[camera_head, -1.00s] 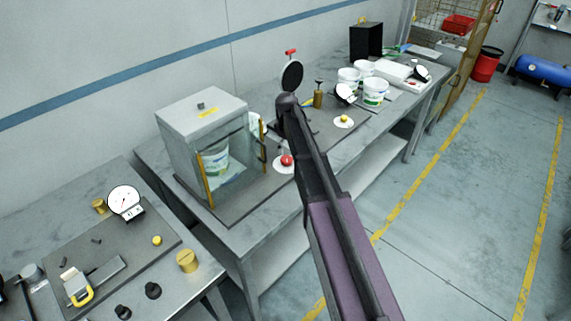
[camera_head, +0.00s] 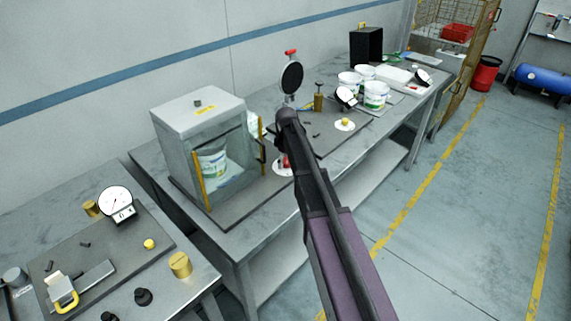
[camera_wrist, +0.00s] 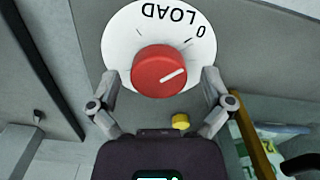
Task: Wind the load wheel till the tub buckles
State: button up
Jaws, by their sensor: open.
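The red load wheel (camera_wrist: 160,72) sits on a white round plate (camera_wrist: 120,40) marked LOAD and 0. Its white pointer line aims right and slightly up in the wrist view, away from the 0. My gripper (camera_wrist: 160,80) is open, with one finger on each side of the wheel; I cannot tell whether they touch it. In the head view the wheel (camera_head: 286,161) is partly hidden by my arm. The white tub (camera_head: 213,164) with a green label stands upright inside the grey press cabinet (camera_head: 180,155), behind a clear front with yellow edging; I see no buckling.
A small yellow knob (camera_wrist: 181,121) is beside the wheel. A round gauge (camera_head: 115,200) stands on the left bench with brass weights. Farther right are a black disc (camera_head: 291,77), more white tubs (camera_head: 376,95) and a black box (camera_head: 366,46).

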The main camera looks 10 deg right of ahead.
jog(key=c, duration=1.1)
jog(key=shift+a, duration=0.2)
jog(key=shift+d, duration=0.15)
jog(key=shift+c, duration=0.2)
